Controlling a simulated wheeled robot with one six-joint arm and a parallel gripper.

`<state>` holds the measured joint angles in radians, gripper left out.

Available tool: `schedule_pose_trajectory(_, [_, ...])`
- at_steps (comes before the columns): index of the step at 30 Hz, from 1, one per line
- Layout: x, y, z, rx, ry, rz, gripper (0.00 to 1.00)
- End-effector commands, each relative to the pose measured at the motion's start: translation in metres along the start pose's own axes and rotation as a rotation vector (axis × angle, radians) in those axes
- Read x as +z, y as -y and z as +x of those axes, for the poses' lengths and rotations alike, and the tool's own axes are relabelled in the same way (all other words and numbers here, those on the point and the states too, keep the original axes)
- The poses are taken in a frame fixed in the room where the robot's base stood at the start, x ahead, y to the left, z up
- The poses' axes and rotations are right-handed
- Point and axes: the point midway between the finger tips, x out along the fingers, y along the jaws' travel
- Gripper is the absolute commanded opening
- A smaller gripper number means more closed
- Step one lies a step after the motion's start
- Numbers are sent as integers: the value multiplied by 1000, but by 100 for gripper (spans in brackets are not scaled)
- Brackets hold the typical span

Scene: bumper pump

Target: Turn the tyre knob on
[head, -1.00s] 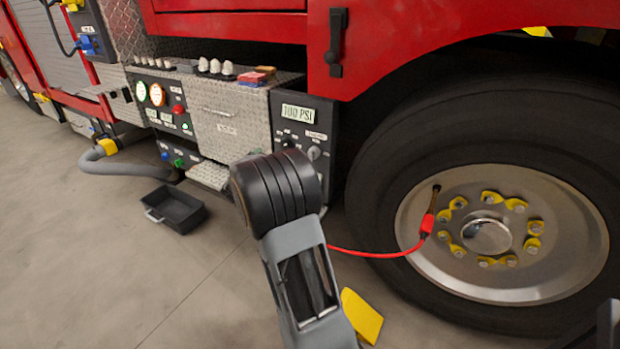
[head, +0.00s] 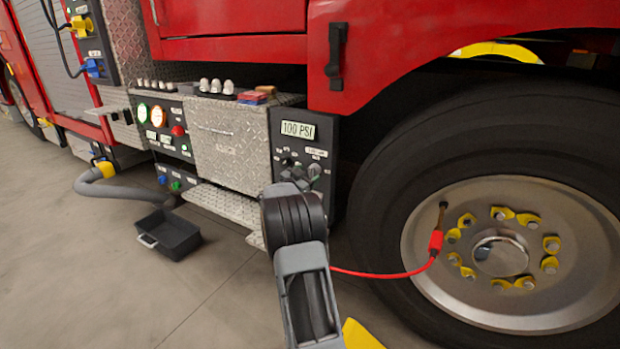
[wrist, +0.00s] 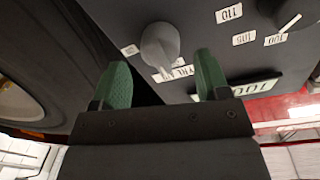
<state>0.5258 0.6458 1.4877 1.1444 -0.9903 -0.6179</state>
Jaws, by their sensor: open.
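The grey tyre knob (wrist: 160,45) shows in the wrist view, with a partly hidden label beside it. It sits on the dark control panel (wrist: 135,25). My gripper (wrist: 162,68) is open, with one green-padded finger to each side of the knob's picture and nothing held. The fingertips look just short of the knob; I cannot tell if they touch. In the head view the grey knob (head: 314,171) is on the panel below the 100 PSI display (head: 298,130). My arm hides much of the gripper there.
A second dial (wrist: 287,14) with number labels is at the wrist view's top right. The truck wheel (head: 500,250) stands right of the panel, with a red hose (head: 385,275) running to it. A black tray (head: 170,235) lies on the floor at left.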

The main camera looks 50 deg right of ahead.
Motion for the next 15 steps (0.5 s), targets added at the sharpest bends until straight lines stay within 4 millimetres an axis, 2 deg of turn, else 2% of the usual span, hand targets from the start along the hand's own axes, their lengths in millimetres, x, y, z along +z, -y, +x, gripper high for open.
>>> schedule_pose_trajectory(6, [1,0,19,1,-1,1,69])
schedule_pose_trajectory(15, [0,0,24,0,0,0,69])
